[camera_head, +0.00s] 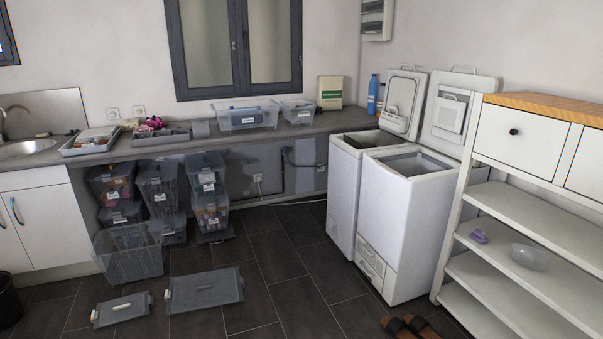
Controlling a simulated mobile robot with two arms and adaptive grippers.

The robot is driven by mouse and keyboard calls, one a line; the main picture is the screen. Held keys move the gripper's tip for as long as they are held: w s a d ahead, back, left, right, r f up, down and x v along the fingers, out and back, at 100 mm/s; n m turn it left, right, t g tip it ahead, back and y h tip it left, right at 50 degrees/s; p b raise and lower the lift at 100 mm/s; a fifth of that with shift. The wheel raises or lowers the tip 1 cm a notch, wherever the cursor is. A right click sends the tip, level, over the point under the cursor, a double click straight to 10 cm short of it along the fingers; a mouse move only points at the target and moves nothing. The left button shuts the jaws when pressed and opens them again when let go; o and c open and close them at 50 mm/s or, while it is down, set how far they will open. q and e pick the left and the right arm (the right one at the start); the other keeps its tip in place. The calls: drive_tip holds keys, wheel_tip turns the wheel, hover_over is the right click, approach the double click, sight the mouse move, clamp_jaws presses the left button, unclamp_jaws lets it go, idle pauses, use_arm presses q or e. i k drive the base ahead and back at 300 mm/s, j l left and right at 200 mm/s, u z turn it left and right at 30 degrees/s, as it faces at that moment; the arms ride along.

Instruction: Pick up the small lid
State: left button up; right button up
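A small grey lid (121,309) lies flat on the dark tiled floor at the lower left. A larger grey lid (204,290) lies flat just to its right, with a narrow gap between them. Both lids have light clips at their ends. An open, empty-looking translucent bin (128,255) stands on the floor behind the small lid. Neither of my grippers shows in the head view.
Stacked clear bins (158,190) stand under the grey counter (250,138). Two open white toploaders (400,235) and a white shelf unit (520,215) stand on the right. Brown slippers (410,327) lie near the bottom edge. The middle floor is clear.

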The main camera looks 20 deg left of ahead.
sight(111, 312)
drive_tip(key=i+j+u, duration=0.25)
drive_tip(key=i+u, duration=1.05)
drive_tip(key=i, duration=0.15)
drive_tip(key=i+l+u, duration=0.4)
drive_tip(key=i+j+u, duration=0.15)
drive_tip(key=i, duration=0.3)
drive_tip(key=i+j+u, duration=0.15)
drive_tip(key=i, duration=0.35)
drive_tip(key=i+j+u, duration=0.1)
drive_tip(key=i, duration=0.35)
